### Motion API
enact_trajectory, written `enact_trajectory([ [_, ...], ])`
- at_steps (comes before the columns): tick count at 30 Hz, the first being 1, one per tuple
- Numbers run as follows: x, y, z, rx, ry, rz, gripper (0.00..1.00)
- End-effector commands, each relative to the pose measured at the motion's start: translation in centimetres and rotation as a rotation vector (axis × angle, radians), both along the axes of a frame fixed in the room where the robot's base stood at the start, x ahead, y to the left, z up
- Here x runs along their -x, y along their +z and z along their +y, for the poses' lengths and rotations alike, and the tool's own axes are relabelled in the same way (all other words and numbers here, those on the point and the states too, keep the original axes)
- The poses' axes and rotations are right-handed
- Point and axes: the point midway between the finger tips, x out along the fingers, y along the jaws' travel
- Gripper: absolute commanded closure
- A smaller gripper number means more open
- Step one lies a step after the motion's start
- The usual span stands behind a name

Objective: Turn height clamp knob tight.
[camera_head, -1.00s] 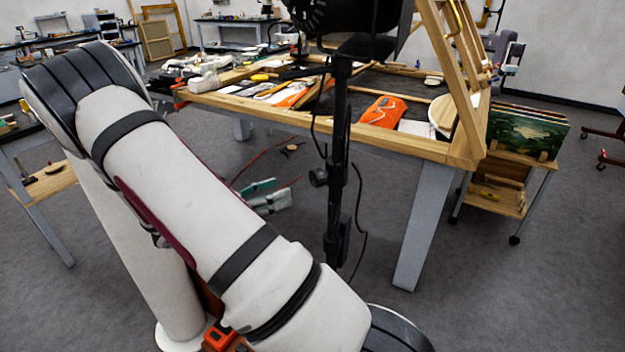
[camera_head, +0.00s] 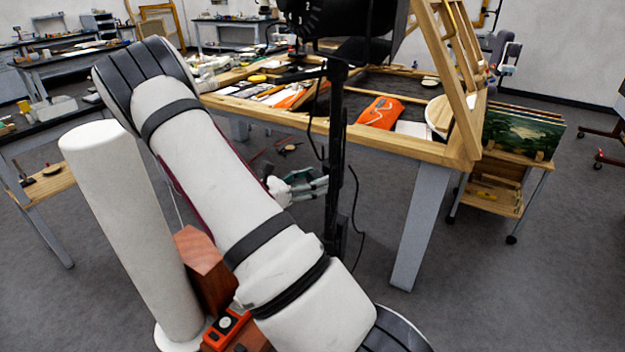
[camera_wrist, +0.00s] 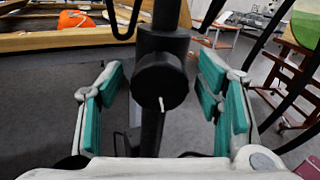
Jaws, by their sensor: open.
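The height clamp knob (camera_wrist: 160,80) is a round black knob with a short white mark near its lower edge. In the wrist view it sits on the black stand post (camera_wrist: 152,128), between the finger pads and a little above their middle. My gripper (camera_wrist: 165,98) is open, with a teal pad on each side of the knob and visible gaps to both. In the head view my gripper (camera_head: 305,186) is beside the black post (camera_head: 337,150), partly hidden by my arm. The knob is hidden there. I cannot tell how far the pads reach along the knob's depth.
A wooden-topped table (camera_head: 395,143) with an orange item (camera_head: 380,112) stands behind the post. A black cable (camera_head: 354,210) hangs beside the post. A cart with paintings (camera_head: 522,130) is at the right. Grey floor is open in front of the table.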

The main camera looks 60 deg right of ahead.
Motion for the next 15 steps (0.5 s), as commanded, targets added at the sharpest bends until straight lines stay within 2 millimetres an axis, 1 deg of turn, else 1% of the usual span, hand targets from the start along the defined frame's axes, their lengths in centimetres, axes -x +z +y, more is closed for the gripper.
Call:
enact_trajectory([
  [1,-0.02,0.00,0.01,0.000,0.000,0.000,0.40],
  [2,-0.02,0.00,0.01,0.000,0.000,0.000,0.43],
  [3,-0.02,0.01,0.02,0.000,0.000,0.000,0.52],
  [8,-0.03,0.01,0.03,0.000,0.000,0.000,0.88],
  [15,-0.04,0.03,0.05,0.005,0.001,-0.009,0.89],
])
